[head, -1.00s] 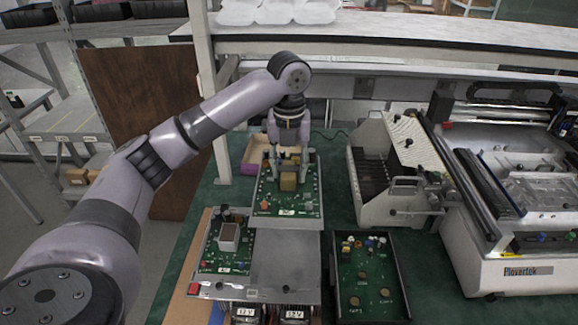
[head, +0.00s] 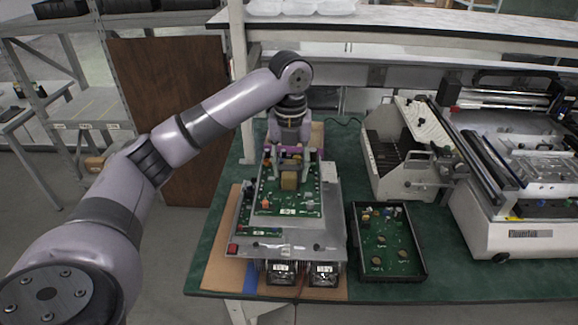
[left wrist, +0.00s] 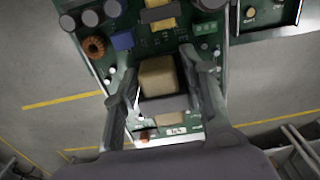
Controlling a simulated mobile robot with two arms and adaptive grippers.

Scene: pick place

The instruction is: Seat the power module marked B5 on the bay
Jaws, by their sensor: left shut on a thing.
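The power module is a green circuit board (head: 268,203) with a tan block near its middle. A small white label is on its front edge; I cannot read it. My left gripper (head: 289,180) is shut on the tan block (left wrist: 158,78), with one finger on each side. The module is over the bay (head: 325,235), a grey metal plate with two dark units at its front, and hides much of it. A strip of another green board (head: 262,232) shows at the bay's left. I cannot tell whether the module touches the bay. My right gripper is not in view.
A black tray (head: 418,262) with a green board in it stands right of the bay. A white slotted machine (head: 397,170) and a large printer-like machine (head: 520,238) are farther right. A shelf (head: 400,25) runs above the back of the green bench.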

